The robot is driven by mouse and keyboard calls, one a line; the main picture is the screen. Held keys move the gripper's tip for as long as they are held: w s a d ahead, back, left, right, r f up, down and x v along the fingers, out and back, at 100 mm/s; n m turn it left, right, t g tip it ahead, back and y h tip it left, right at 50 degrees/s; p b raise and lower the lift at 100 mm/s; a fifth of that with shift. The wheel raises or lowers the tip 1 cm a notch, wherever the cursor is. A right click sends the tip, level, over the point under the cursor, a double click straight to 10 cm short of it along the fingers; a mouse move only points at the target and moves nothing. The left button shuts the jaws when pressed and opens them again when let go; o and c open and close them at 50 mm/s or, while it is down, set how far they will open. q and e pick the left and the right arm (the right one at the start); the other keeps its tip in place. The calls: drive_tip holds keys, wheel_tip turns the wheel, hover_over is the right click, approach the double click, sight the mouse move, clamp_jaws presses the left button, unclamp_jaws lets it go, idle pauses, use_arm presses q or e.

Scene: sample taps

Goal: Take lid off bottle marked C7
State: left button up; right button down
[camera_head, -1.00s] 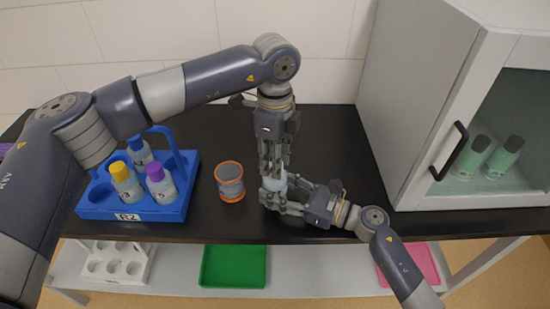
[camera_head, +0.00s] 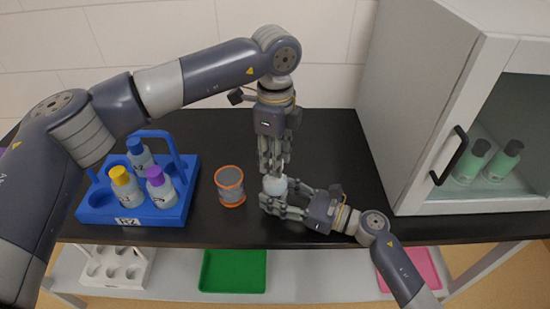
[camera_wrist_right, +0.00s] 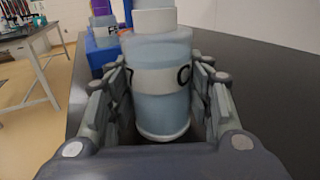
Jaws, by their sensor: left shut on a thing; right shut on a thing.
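The bottle (camera_wrist_right: 162,100) stands upright in my right gripper (camera_head: 270,204), which is shut around its sides. In the right wrist view the bottle is pale blue and clear, with a white band showing parts of a "7" and a "C". Its pale rounded top (camera_head: 273,185) shows above the right fingers in the head view. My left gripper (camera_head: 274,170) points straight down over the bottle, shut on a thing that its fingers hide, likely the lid. Whether the lid is clear of the bottle neck cannot be told.
A blue rack (camera_head: 105,212) with several capped bottles stands at left. An orange-rimmed grey container (camera_head: 229,187) stands between rack and grippers. A cabinet (camera_head: 470,205) with two green-looking bottles is at right. A green tray (camera_head: 233,270) and white rack (camera_head: 117,266) sit on the lower shelf.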

use_arm(q)
drive_tip(key=shift+r, duration=2.05)
use_arm(e)
drive_tip(key=c, duration=0.7)
unclamp_jaws()
